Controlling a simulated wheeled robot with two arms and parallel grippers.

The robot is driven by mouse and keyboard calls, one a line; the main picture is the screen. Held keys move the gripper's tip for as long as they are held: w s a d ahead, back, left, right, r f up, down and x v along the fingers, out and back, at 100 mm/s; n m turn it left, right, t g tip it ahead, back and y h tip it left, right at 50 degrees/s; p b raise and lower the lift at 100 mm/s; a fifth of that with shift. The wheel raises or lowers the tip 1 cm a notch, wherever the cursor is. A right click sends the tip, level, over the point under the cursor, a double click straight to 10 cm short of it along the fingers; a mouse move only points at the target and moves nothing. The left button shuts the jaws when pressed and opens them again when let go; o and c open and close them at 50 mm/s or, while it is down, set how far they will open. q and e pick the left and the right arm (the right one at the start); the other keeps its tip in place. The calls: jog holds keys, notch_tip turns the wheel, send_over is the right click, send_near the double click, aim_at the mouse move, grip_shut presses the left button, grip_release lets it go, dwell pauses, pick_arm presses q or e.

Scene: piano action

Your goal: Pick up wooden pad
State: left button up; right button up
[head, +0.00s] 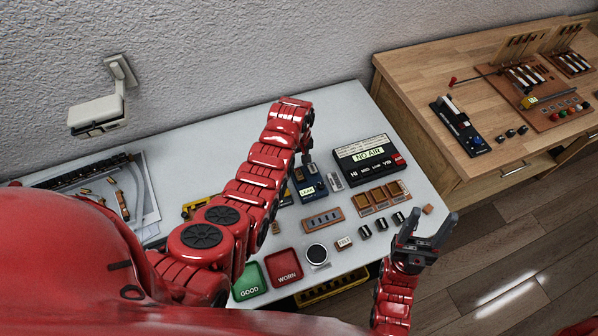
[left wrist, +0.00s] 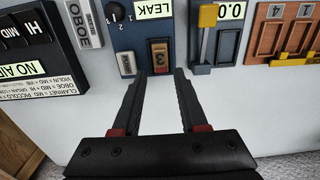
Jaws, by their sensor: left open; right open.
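A small brown wooden pad marked 3 (left wrist: 160,54) sits on the blue LEAK device (left wrist: 130,38) in the left wrist view. My left gripper (left wrist: 165,76) is open, its two fingertips just short of the pad and roughly either side of it. Nothing is between the fingers. In the head view the blue device (head: 311,188) lies just below my left gripper (head: 306,155), whose fingers are mostly hidden by the arm; the pad cannot be made out there. My right gripper (head: 428,241) is open and empty at the table's right front edge.
A black NO AIR box (head: 369,163) and a compartmented wooden tray (head: 381,198) stand right of the device. A yellow-levered gauge (left wrist: 209,35) and a numbered wooden rack (left wrist: 290,36) are close by. Green (head: 249,283) and red (head: 284,267) trays lie at the front.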

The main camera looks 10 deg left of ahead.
aim_at(298, 170)
pick_arm(q)
jog(key=shift+s+f, duration=0.1)
jog(key=shift+f, duration=1.6)
grip_shut()
